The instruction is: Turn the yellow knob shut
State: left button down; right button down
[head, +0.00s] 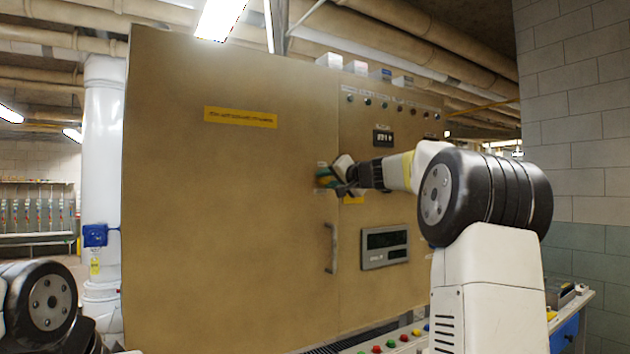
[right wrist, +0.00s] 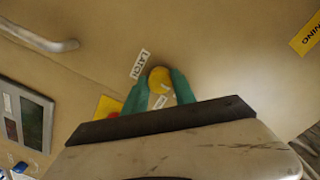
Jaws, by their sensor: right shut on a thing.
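The yellow knob (right wrist: 159,80) sits on the tan cabinet face beside a label that reads LATCH (right wrist: 140,64). In the right wrist view it lies between the green fingertips of my right gripper (right wrist: 158,92), which is shut on it. In the head view my right gripper (head: 326,177) reaches the cabinet front near the door seam and hides most of the knob. At the lower left of the head view part of my left arm shows, but its gripper is out of view.
The tan cabinet (head: 230,200) fills the middle. A door handle (head: 331,248) and a grey display panel (head: 385,246) are below the gripper. Small indicators and buttons line the cabinet's upper right. A console with coloured buttons (head: 390,343) runs along the bottom. A block wall stands at right.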

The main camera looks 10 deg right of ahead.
jog(key=shift+f+n, duration=0.1)
jog(key=shift+n, duration=0.2)
jog(key=c, duration=1)
grip_release()
jog(key=v, duration=0.7)
jog(key=shift+s+d, duration=0.1)
jog(key=shift+s, duration=0.25)
